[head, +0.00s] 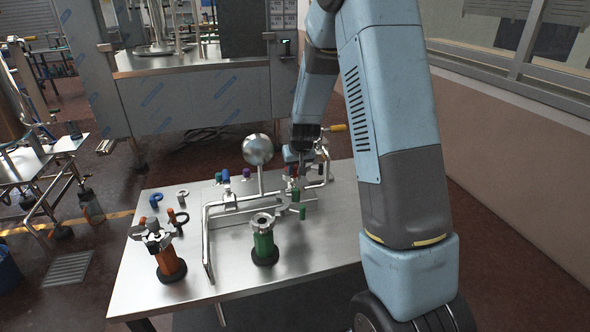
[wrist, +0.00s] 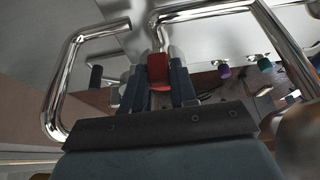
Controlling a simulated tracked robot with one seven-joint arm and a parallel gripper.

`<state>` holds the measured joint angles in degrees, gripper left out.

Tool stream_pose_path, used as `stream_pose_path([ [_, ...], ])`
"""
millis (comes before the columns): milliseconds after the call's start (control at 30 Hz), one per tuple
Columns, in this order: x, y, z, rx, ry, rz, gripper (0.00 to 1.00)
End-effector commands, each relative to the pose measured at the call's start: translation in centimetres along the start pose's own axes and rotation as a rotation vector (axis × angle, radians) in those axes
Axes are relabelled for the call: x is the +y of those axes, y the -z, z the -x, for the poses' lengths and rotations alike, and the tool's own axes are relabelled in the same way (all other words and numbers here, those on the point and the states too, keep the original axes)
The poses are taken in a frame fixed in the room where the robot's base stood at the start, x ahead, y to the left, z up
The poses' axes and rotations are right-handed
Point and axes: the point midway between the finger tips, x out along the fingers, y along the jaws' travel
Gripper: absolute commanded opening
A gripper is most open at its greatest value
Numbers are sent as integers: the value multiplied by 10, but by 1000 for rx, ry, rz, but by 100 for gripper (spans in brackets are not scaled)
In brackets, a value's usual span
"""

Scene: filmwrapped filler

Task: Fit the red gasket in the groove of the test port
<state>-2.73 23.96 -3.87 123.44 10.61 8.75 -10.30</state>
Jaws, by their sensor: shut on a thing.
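My gripper (head: 304,168) is at the back right of the steel table, beside the bent steel pipe. In the wrist view my gripper (wrist: 158,82) is shut on a red piece (wrist: 159,67) between its two dark fingers. I cannot tell whether this piece is the red gasket or a red handle. A steel ring-shaped port (head: 263,220) stands on a green holder (head: 264,246) at the front middle of the table, apart from my gripper. Whether it is the test port, and its groove, are too small to tell.
A bent steel pipe (head: 207,240) rises between the green holder and an orange holder (head: 170,264) with a clamp. A blue ring (head: 156,200), a white ring (head: 183,193) and a black ring (head: 182,217) lie at left. The table's front left (head: 135,295) is clear.

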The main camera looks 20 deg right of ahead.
Motion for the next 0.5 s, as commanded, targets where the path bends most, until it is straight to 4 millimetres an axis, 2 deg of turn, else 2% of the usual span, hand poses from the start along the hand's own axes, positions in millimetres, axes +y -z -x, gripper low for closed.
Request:
stream_pose_path([
  [500,2,-4,-10,-1,-1,-2,0],
])
